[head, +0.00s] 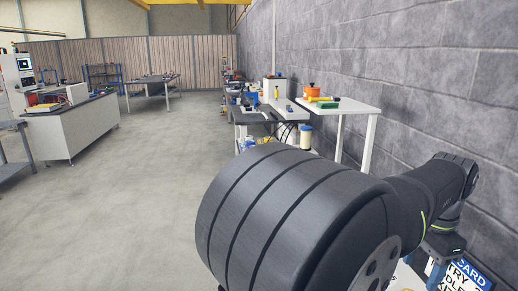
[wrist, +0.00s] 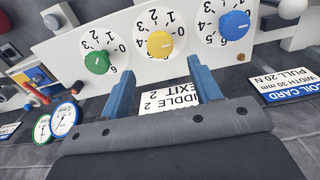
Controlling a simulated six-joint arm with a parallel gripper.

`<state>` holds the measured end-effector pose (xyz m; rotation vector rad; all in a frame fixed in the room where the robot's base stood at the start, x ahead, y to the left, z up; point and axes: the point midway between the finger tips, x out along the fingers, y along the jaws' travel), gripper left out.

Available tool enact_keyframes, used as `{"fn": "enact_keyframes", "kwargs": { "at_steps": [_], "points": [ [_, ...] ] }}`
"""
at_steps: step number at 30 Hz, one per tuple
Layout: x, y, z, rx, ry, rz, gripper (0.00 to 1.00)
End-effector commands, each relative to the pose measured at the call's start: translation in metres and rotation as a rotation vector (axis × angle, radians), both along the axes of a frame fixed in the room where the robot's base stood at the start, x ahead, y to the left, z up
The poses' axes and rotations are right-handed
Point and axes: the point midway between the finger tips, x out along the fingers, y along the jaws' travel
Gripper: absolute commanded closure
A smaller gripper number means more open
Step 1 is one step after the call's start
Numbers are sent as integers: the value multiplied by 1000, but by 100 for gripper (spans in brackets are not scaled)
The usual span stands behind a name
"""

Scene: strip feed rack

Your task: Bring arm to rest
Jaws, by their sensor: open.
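My gripper (wrist: 160,68) shows in the wrist view with its two blue fingers wide apart and nothing between them. Beyond the fingers stands a white panel (wrist: 135,72) with a green knob (wrist: 97,62), a yellow knob (wrist: 160,45) and a blue knob (wrist: 235,25), each with a numbered scale. A white label (wrist: 168,97) reading "MIDDLE 2 EXIT 2", upside down, is partly hidden by the gripper. In the head view my dark arm fills the lower right, and the gripper is mostly hidden behind it.
A coil card (wrist: 290,84) lies at the right in the wrist view. Two round gauges (wrist: 62,120) are at the lower left. In the head view a white table (head: 340,104) and a cluttered bench (head: 262,113) stand along the grey block wall (head: 400,70).

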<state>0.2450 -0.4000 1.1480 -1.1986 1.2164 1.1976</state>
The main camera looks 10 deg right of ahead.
Motion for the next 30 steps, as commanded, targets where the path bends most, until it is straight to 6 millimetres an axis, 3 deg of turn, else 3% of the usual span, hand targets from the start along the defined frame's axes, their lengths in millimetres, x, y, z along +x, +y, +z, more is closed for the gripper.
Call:
{"fn": "enact_keyframes", "kwargs": {
  "at_steps": [11, 30],
  "points": [
    [-1, 1, -77, 5, 3, 0, 42],
    [0, 0, -74, 0, 0, 537, 42]
  ]
}}
